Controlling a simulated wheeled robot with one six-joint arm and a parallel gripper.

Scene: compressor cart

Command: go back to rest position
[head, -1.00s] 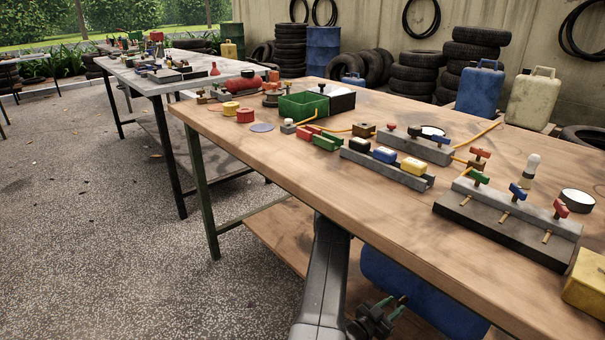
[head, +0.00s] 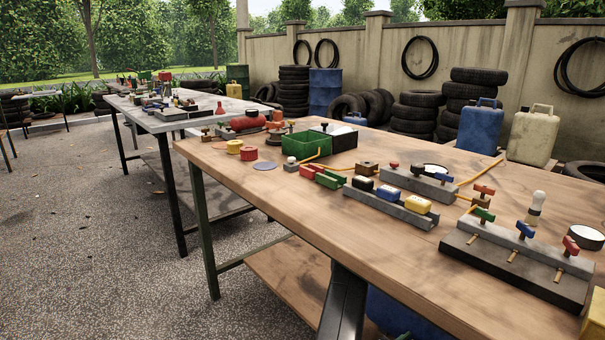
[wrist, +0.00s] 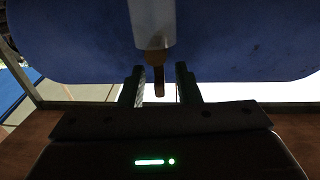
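My gripper (wrist: 160,88) shows in the wrist view with its two dark fingers apart and a clear gap between them. A pale cylinder (wrist: 152,22) with a brown-orange tip (wrist: 158,78) hangs down from the blue tank (wrist: 75,50). The tip lines up with the gap between the fingers, and no finger visibly touches it. In the head view my dark arm link reaches down at the bottom middle, in front of the table, and the gripper is almost wholly below the frame.
A wooden table (head: 330,240) fills the right, with valve blocks, a green bin (head: 306,144) and coloured parts on top. Part of the blue tank (head: 405,315) shows beneath it. A lower shelf (head: 285,280) is under the table. The gravel floor (head: 90,250) at left is clear.

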